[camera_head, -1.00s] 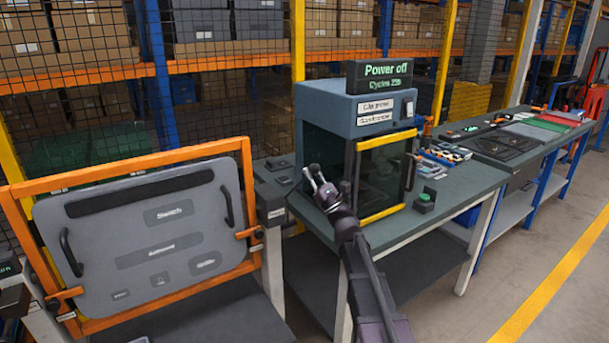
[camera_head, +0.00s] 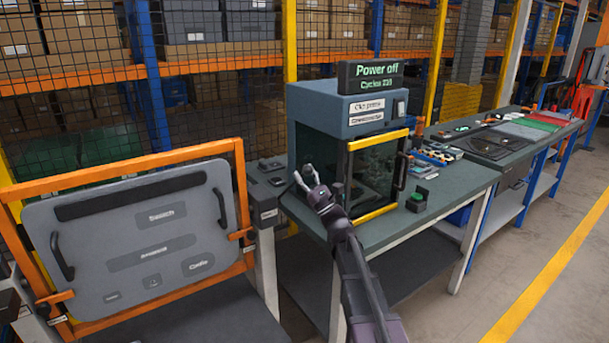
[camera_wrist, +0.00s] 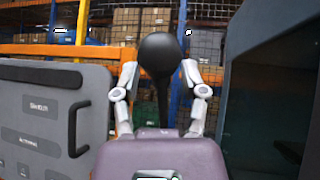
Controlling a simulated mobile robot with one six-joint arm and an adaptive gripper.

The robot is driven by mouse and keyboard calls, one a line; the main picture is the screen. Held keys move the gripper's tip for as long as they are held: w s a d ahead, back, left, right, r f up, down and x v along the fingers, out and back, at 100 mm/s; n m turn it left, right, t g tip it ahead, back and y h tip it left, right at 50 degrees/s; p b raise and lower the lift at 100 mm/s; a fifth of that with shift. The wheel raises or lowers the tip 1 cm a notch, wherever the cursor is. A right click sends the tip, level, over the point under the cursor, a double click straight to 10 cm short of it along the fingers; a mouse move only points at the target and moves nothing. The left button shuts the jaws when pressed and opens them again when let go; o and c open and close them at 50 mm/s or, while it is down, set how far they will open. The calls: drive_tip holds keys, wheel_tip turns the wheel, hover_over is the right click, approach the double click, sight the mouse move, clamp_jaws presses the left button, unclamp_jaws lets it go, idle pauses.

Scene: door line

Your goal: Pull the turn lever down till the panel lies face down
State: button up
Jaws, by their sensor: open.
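The panel (camera_head: 150,240) is a grey board with dark handles and labels, tilted in an orange frame at the left; its labelled face shows. It also shows at the left of the wrist view (camera_wrist: 40,115). My gripper (camera_head: 305,178) is open, right of the frame's right post, over the bench edge in front of the press. In the wrist view, a black ball knob on a tapering stem (camera_wrist: 160,55), which looks like the turn lever, stands between my open fingers (camera_wrist: 158,85). I cannot tell whether they touch it. I cannot pick the lever out in the head view.
The press cabinet (camera_head: 345,145) with a "Power off" sign stands close to the right of my gripper. The frame's post (camera_head: 264,205) is to its left. The bench (camera_head: 440,185) runs back right. A mesh fence and shelves stand behind; open floor lies front right.

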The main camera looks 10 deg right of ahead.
drive_tip(key=shift+f, duration=0.1)
drive_tip(key=shift+s+d+f+n+g, duration=0.35)
drive_tip(key=shift+s+f+n+g, duration=0.25)
drive_tip(key=shift+g, duration=0.3)
drive_tip(key=shift+s+d+p, duration=0.1)
drive_tip(key=shift+s+p, duration=0.15)
drive_tip(key=shift+p, duration=0.3)
drive_tip(key=s+d+f+m+g+h+p, duration=0.1)
drive_tip(key=s+d+m+g+h+p, duration=0.2)
drive_tip(key=s+d+h+p, duration=0.2)
drive_tip(key=shift+s+d+h+p, duration=0.3)
drive_tip(key=shift+s+h+p, duration=1)
drive_tip(key=shift+p, duration=0.85)
drive_tip(key=shift+w+f, duration=0.1)
drive_tip(key=shift+w, duration=0.1)
hover_over(289, 188)
drive_tip(key=v, duration=0.5)
drive_tip(key=shift+s, duration=0.1)
